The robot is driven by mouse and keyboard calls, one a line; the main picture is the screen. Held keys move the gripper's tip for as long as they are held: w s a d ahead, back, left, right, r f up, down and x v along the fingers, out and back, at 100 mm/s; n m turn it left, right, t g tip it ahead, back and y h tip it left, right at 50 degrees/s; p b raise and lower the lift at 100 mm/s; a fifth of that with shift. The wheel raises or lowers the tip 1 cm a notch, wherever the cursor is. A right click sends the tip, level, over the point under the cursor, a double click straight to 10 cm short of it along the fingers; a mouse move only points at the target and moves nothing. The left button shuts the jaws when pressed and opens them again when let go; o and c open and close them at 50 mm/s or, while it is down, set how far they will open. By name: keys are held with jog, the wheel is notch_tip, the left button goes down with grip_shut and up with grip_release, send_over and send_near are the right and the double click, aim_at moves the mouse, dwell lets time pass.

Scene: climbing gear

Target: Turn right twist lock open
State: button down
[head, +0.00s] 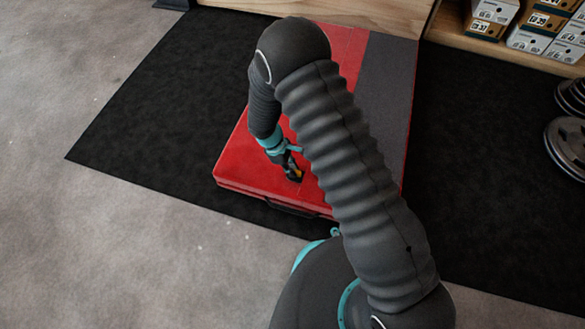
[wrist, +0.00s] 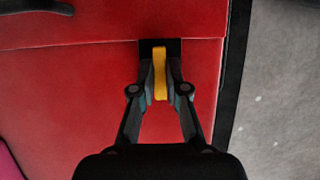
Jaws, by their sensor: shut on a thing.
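The red case (head: 245,160) lies on a dark mat. It fills much of the wrist view (wrist: 70,90), with a seam running across it. The twist lock (wrist: 160,65) is a narrow yellow tab on a black plate, close to the seam; the tab runs along the picture's upright direction. My gripper (wrist: 160,80) is shut on the yellow tab, one finger on each side. In the head view my gripper (head: 296,172) is low at the case, with only a bit of yellow showing. My arm hides part of the case, and no second lock shows.
A black handle (head: 290,208) is on the case's near side. Shoe boxes (head: 528,40) stand on a wooden shelf at the back right, and weight plates (head: 568,145) are at the right edge. Open grey floor (head: 80,230) lies to the left.

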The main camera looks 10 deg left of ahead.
dwell(0.4)
jog(key=c, duration=1.2)
grip_release()
jog(key=v, duration=1.2)
jog(key=shift+s, duration=0.1)
jog(key=s+d+r+m+t+y+p, duration=0.1)
jog(key=s+d+r+m, duration=0.4)
jog(key=d+r, duration=0.6)
jog(key=s+d+r+m+t+y+p, duration=0.2)
jog(key=s+d+r+m, duration=0.3)
jog(key=d+r, duration=0.5)
jog(key=s+d+r+m+t+y+p, duration=0.1)
jog(key=s+d+r+m+t+p, duration=0.2)
jog(key=s+d+r+m, duration=0.3)
jog(key=shift+d+r+m+y, duration=0.15)
jog(key=shift+d+r, duration=0.8)
jog(key=shift+r, duration=1.45)
jog(key=shift+d+r+m+y, duration=0.2)
jog(key=shift+d+r, duration=0.75)
jog(key=shift+r, duration=1.45)
jog(key=shift+d+r+m+h, duration=0.2)
jog(key=shift+d+r, duration=0.75)
jog(key=shift+r, duration=1.45)
